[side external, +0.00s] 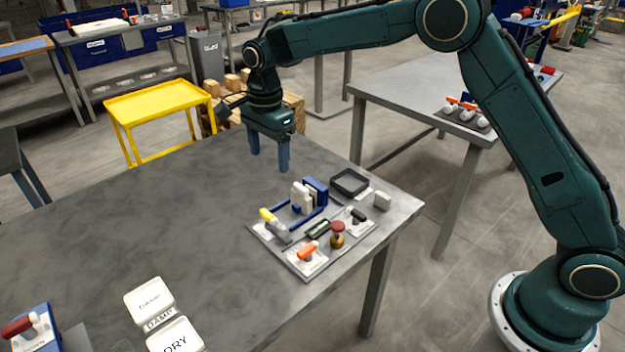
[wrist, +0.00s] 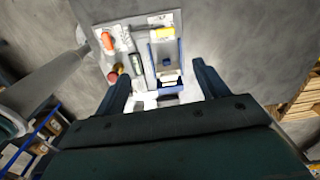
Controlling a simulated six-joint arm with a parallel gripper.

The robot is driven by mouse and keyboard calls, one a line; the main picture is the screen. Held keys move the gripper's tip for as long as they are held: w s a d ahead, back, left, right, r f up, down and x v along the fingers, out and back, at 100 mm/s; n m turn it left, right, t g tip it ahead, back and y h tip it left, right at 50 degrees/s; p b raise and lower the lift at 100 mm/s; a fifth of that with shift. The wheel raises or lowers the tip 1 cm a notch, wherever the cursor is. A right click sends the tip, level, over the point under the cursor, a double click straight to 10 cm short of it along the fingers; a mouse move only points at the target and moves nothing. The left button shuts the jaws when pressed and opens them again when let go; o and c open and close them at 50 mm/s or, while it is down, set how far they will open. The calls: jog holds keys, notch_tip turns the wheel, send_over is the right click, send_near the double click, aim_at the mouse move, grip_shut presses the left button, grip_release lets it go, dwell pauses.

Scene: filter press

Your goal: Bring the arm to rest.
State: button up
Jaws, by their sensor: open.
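My gripper (side external: 269,160) hangs over the far part of the grey table (side external: 190,210), fingers pointing down. It is open with nothing between its fingers. In the side view it is behind and left of the filter press board (side external: 292,262), apart from it. The board carries a blue frame with a white block (side external: 301,197), a yellow-ended handle (side external: 268,216), an orange-handled valve (side external: 307,250) and a red-topped brass knob (side external: 337,234). In the wrist view my fingers (wrist: 162,85) are spread, with the board (wrist: 135,30) beyond them.
A black tray (side external: 349,183) and a small white block (side external: 382,201) are at the table's right edge. White labelled dishes (side external: 150,298) and a blue red-handled device (side external: 30,328) are at the near left. The table's middle is clear. A yellow cart (side external: 155,103) stands behind.

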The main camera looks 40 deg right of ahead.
jog(key=s+d+r+n+t, duration=0.1)
jog(key=s+d+r+n, duration=0.3)
jog(key=s+r, duration=0.45)
jog(key=s+d+r+n+t, duration=0.2)
jog(key=s+d+r+n, duration=0.25)
jog(key=s+r, duration=0.35)
jog(key=s+d+f+n+t, duration=0.1)
jog(key=s+n, duration=0.3)
jog(key=s, duration=0.6)
jog(key=s+d+f+n+t, duration=0.1)
jog(key=s+d+f+n, duration=0.2)
jog(key=s, duration=0.8)
jog(key=shift+f+n, duration=0.2)
jog(key=shift+n, duration=0.65)
